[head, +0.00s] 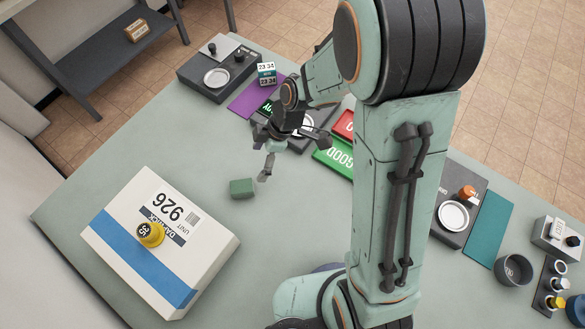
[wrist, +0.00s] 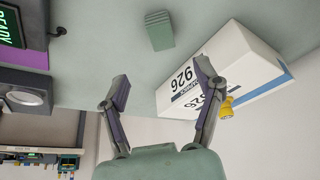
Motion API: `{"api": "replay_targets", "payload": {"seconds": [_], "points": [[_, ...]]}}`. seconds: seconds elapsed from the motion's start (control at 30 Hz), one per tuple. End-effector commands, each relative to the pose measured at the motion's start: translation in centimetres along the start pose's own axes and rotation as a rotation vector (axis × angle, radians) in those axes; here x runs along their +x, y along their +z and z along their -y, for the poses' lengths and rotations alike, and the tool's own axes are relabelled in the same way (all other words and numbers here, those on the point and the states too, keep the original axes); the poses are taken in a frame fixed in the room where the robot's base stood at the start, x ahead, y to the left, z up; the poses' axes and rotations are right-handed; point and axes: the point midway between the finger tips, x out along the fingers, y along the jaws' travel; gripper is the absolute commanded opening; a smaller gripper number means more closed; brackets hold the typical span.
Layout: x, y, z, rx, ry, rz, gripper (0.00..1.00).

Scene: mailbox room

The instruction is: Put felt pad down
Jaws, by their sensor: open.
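The felt pad (head: 241,188) is a small green block lying on the pale green table, just beyond the near white box. It also shows in the wrist view, a ribbed green block (wrist: 159,30) at the top, ahead of my fingertips and apart from them. My gripper (head: 267,172) is above the table, up and to the right of the pad in the head view. In the wrist view my gripper (wrist: 160,82) has its two fingers spread wide, with nothing between them.
A large white box (head: 205,245) with a blue stripe and a yellow knob-like object (head: 150,235) on top stands near the pad. A grey scale device (head: 216,75), purple mat (head: 250,98) and green sign (head: 335,158) lie farther back. Table around the pad is clear.

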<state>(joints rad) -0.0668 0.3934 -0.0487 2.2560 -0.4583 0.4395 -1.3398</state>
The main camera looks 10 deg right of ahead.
Motion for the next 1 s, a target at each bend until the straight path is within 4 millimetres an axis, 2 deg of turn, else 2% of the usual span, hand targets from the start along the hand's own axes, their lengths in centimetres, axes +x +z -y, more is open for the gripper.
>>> {"api": "replay_targets", "payload": {"seconds": [0.13, 0.23, 0.4, 0.53, 0.6, 0.7, 0.8, 1.0], "points": [[-1.1, 0.0, 0.4, 0.05, 0.004, 0.015, 0.67], [-4.0, 0.2, 1.9, 0.216, 0.017, 0.062, 0.67], [-10.3, 1.5, 7.4, 0.715, 0.083, 0.181, 0.67], [-13.3, 2.5, 11.9, 1.091, 0.156, 0.239, 0.67], [-14.2, 3.0, 13.9, 1.246, 0.189, 0.257, 0.67], [-14.8, 3.4, 15.7, 1.392, 0.221, 0.269, 0.67], [-15.0, 3.5, 16.3, 1.452, 0.231, 0.275, 0.67], [-15.0, 3.5, 16.4, 1.457, 0.231, 0.276, 0.67]]}}
